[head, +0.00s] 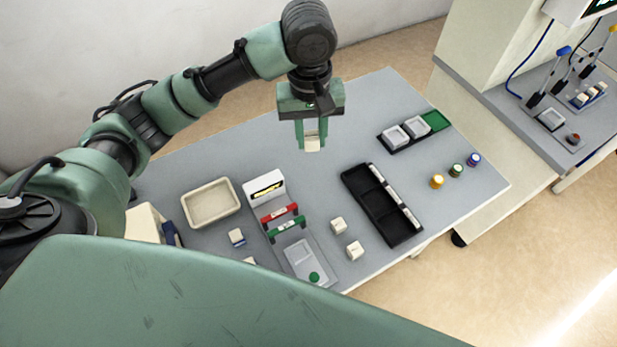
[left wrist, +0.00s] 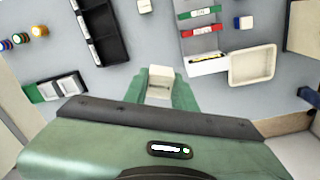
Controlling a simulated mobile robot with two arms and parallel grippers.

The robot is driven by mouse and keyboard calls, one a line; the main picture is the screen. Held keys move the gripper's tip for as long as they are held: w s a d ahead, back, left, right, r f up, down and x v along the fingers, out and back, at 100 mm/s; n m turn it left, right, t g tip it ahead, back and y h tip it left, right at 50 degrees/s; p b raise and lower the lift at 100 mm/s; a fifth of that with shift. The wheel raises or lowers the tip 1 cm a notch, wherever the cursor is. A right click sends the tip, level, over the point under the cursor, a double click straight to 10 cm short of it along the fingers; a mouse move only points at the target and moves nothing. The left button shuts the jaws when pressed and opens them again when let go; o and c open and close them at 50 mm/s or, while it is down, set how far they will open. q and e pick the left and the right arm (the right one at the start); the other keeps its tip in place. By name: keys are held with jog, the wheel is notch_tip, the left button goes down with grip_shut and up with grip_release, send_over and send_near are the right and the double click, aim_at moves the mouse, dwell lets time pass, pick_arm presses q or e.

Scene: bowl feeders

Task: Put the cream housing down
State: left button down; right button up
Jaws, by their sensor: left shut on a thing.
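My left gripper (head: 312,136) is shut on a small cream housing (head: 313,145), held between its fingertips above the back part of the grey table (head: 245,150). In the left wrist view the same cream housing (left wrist: 160,74) sits between the green fingers. Two more cream blocks, one nearer the middle (head: 338,225) and one nearer the front edge (head: 354,250), stand on the table left of the black tray. My right gripper is not in view.
A black compartment tray (head: 368,205) lies right of centre. A cream bin (head: 211,204) and a fixture with red and green bars (head: 281,213) stand left. Grey trays (head: 405,131) lie by a green pad (head: 435,121); coloured cylinders (head: 456,170) stand right. The back middle is clear.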

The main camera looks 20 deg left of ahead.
pick_arm(q)
jog(key=w+d+f+n, duration=0.1)
jog(key=w+f+n, duration=0.2)
jog(key=w+n, duration=0.1)
jog(key=b, duration=0.1)
send_over(322, 187)
jog(key=shift+n, duration=0.3)
notch_tip(322, 187, down, 15)
jog(key=shift+a+r, duration=0.1)
jog(key=shift+f, duration=2.6)
jog(key=shift+f, duration=0.1)
jog(key=c, duration=1.1)
grip_release()
jog(key=shift+c, duration=0.2)
